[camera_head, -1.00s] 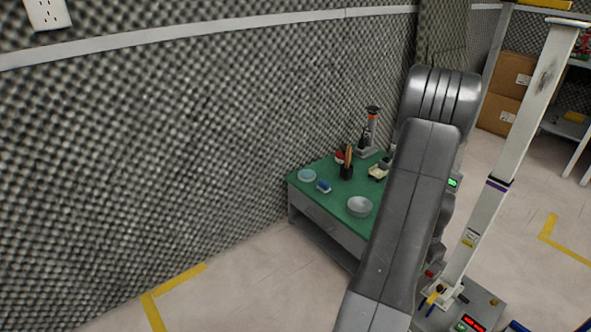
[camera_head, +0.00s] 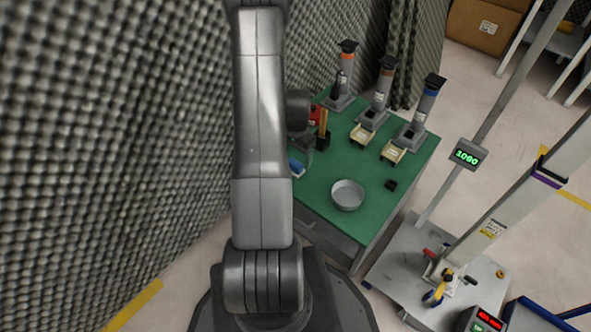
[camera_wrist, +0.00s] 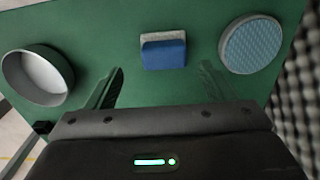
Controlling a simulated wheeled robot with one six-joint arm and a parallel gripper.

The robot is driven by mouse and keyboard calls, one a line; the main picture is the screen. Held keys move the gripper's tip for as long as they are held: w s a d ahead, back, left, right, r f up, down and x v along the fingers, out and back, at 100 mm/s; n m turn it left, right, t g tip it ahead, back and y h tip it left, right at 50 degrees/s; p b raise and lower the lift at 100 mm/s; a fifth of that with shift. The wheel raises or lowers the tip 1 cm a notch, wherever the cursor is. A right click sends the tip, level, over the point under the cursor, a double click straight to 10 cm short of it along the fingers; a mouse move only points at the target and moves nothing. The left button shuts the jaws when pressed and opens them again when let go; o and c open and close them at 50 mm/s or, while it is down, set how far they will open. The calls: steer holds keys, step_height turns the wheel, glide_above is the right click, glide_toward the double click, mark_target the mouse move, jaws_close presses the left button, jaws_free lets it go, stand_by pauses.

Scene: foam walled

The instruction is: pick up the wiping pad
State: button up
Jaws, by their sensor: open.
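The wiping pad, a small block with a blue face and a pale grey-white part, lies on the green table top. In the wrist view the pad (camera_wrist: 164,52) is at the top middle, beyond the fingertips. In the head view the pad (camera_head: 297,168) shows beside my arm, partly hidden by it. My gripper (camera_wrist: 160,84) is open, with its two fingers spread wide to either side of the pad's line and green table between them. Nothing is between the fingers. In the head view my gripper is mostly hidden by my arm.
A round light-blue textured disc (camera_wrist: 252,44) lies right of the pad. A grey bowl (camera_head: 347,195) stands on the green table (camera_head: 322,178); it also shows left in the wrist view (camera_wrist: 38,76). Several dispensers stand at the back. A foam wall (camera_head: 120,130) borders the left.

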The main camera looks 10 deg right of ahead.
mark_target(295, 163)
steer(key=f, duration=0.1)
steer(key=f+b, duration=0.1)
steer(key=f, duration=0.1)
steer(key=f+b, duration=0.1)
steer(key=f, duration=0.1)
steer(key=shift+w+a, duration=0.1)
steer(key=shift+a, duration=0.2)
steer(key=shift+r, duration=0.1)
steer(key=c, duration=1.1)
steer(key=shift+o, duration=0.2)
step_height(295, 163, up, 10)
steer(key=p, duration=0.3)
steer(key=shift+p, duration=0.3)
